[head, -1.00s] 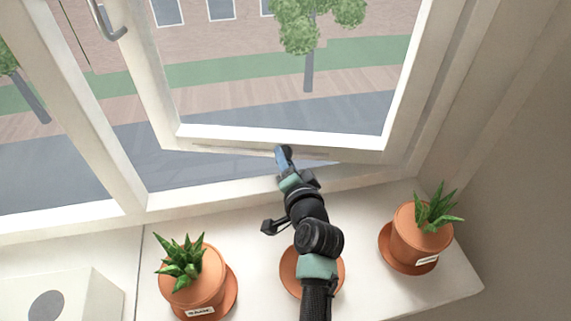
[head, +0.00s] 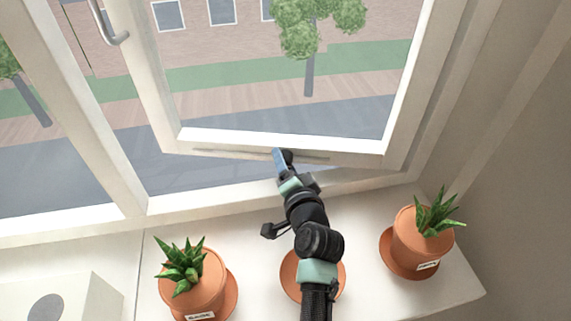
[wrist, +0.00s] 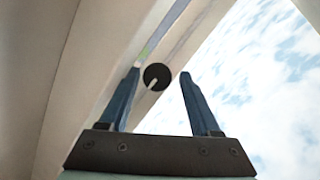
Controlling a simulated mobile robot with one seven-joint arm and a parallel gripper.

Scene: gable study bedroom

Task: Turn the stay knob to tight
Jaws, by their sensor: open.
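The stay knob (wrist: 157,77) is a round black disc with a white pointer line. It sits on a pale bar under the window frame in the wrist view, and the pointer aims down and to the left. My gripper (wrist: 160,73) is open, with one blue finger on each side of the knob in that view. I cannot tell whether either finger touches it. In the head view my gripper (head: 283,154) is at the bottom rail of the tilted-open window sash (head: 285,144). The knob is hidden there.
A potted succulent (head: 193,285) stands left of my arm and another (head: 417,245) stands right of it on the white sill (head: 360,285). A terracotta saucer (head: 287,275) lies partly beneath my arm. A white box (head: 80,285) is at the lower left.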

